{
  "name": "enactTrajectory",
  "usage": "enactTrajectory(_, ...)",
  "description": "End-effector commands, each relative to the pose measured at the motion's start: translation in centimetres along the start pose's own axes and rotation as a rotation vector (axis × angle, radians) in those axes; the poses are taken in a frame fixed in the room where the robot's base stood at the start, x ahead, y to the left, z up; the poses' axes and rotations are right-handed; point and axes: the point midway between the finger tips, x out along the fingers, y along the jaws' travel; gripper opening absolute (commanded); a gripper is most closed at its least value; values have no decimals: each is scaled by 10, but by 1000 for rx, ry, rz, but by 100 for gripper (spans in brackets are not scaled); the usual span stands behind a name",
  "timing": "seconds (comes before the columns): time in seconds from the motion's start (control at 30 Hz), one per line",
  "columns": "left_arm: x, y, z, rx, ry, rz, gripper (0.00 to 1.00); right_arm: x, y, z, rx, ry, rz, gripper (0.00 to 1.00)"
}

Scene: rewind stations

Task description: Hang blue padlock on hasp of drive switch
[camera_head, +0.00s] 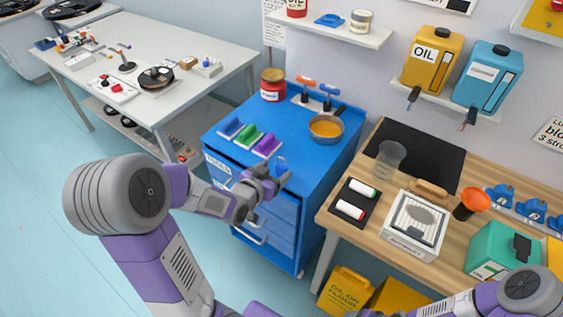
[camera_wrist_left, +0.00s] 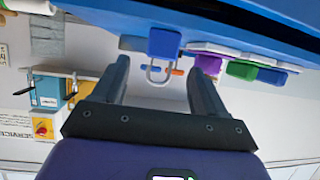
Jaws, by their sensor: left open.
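A blue padlock (camera_head: 282,161) is at the front edge of the blue cabinet's top. In the left wrist view the padlock (camera_wrist_left: 164,42) shows its grey shackle pointing toward my gripper, in line with the gap between the fingers. My left gripper (camera_head: 275,174) is open, its fingers (camera_wrist_left: 158,70) on either side of the shackle's line; I cannot tell whether they touch it. A white panel with red parts (camera_head: 111,88) lies on the left table; I cannot tell whether it is the drive switch, and no hasp is clear. My right arm enters at the lower right; its gripper is not clearly visible.
Blue, green and purple blocks (camera_head: 247,137) stand on the blue cabinet (camera_head: 302,180), with a pan (camera_head: 326,127) and red jar (camera_head: 272,85) behind. A wooden bench (camera_head: 325,217) at the right holds a glass, markers and other blue padlocks (camera_head: 499,194). Floor between the left table and cabinet is clear.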

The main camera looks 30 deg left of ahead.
Motion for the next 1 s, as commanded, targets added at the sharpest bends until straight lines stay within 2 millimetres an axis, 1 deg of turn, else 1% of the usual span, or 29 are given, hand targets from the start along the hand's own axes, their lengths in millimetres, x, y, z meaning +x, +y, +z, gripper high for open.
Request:
enactTrajectory(0.03,0,0,0,0,-2,0,72,-3,-1,0,0,0,0,69)
enactTrajectory(0.17,4,0,2,0,-1,1,72,-3,-1,0,0,0,0,69)
enactTrajectory(0.27,16,0,4,1,-1,2,72,1,0,0,0,0,0,69)
enactTrajectory(0.4,37,-1,6,2,-1,3,72,5,2,0,0,0,0,69)
enactTrajectory(0.5,48,-1,5,1,0,2,72,6,2,0,0,0,0,69)
enactTrajectory(0.6,53,-1,4,0,0,1,72,6,2,0,0,0,0,69)
enactTrajectory(0.8,53,-1,3,0,0,1,72,6,2,0,0,0,0,69)
enactTrajectory(0.87,53,-1,3,0,0,1,65,6,2,0,0,0,0,69)
enactTrajectory(1.0,53,-1,3,0,0,1,43,6,2,0,0,0,0,69)
